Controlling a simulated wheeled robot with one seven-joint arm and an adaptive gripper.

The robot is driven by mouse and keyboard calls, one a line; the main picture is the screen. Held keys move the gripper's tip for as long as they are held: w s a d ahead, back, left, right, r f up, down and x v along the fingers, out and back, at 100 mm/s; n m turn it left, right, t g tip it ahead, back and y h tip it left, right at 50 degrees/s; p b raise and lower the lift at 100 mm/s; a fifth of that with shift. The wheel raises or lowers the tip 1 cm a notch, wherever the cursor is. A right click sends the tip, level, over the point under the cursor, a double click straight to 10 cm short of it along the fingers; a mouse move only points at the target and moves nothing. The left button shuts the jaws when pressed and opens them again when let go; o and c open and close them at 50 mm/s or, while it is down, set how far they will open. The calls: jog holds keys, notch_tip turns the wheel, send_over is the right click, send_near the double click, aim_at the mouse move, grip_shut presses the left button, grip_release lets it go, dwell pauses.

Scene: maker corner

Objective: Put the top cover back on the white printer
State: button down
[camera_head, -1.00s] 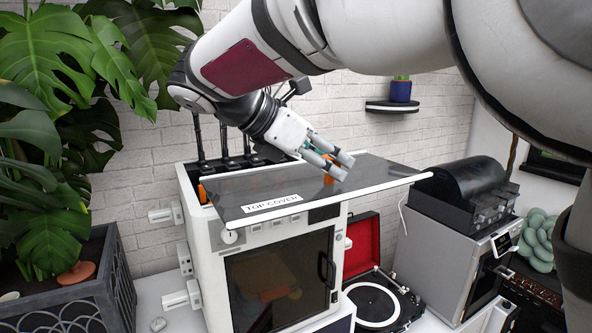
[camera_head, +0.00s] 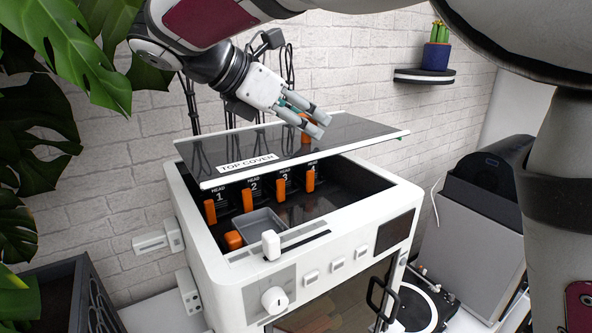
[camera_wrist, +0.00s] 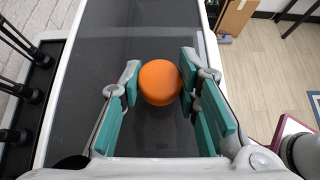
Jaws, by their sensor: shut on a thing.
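The top cover (camera_head: 345,130) is a dark see-through panel with a white rim, a "TOP COVER" label and an orange knob (camera_wrist: 160,82). My gripper (camera_head: 314,122) is shut on the knob and holds the cover above the white printer (camera_head: 355,245). In the head view the cover hangs over the rear part of the printer's open top, tilted and apart from its front rim. Its far edge against the printer is hidden. Under it show several numbered heads with orange parts and a small grey tray (camera_head: 262,222).
A brick wall stands close behind the printer, with a small shelf (camera_head: 430,76) holding a cactus pot. Plant leaves (camera_head: 35,130) reach in at the left. A record player (camera_head: 425,300) and a grey machine (camera_head: 470,245) stand at the right.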

notch_tip(320, 180, down, 10)
jog(key=p, duration=0.1)
jog(key=shift+r, duration=0.15)
dwell(0.4)
jog(key=c, duration=1.2)
grip_release()
